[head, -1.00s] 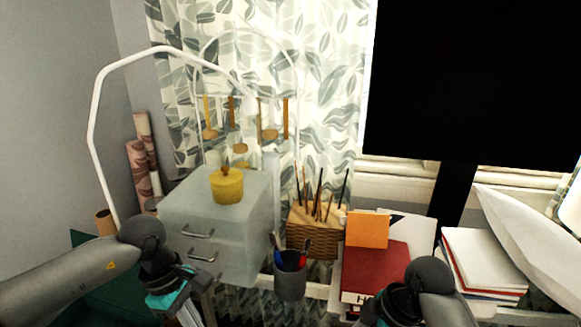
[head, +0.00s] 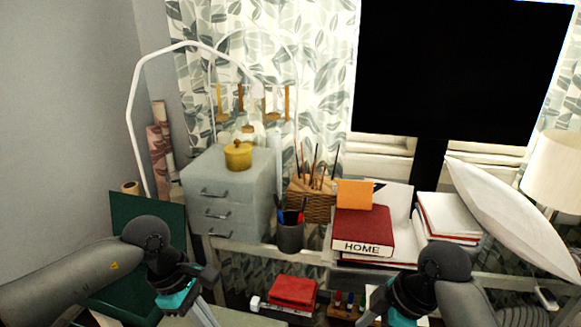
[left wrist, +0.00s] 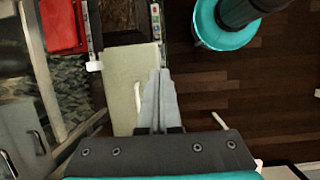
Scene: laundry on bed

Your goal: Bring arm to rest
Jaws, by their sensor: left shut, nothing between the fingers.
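My left arm enters the head view from the left, with its gripper (head: 205,312) low in the picture, pointing down. In the left wrist view the two grey fingers of this gripper (left wrist: 158,85) lie together, shut with nothing between them. They hang over a pale flat surface (left wrist: 125,85) and the dark wood floor. My right arm (head: 445,265) enters at the lower right of the head view. Its wrist points down and its fingertips are cut off by the bottom edge.
Ahead stands a desk with a grey drawer unit (head: 225,207), yellow pot (head: 238,155), pen cup (head: 290,236) and red HOME book (head: 362,234). A red item (head: 293,291) lies lower, right of my left gripper. A green panel (head: 150,218) stands left.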

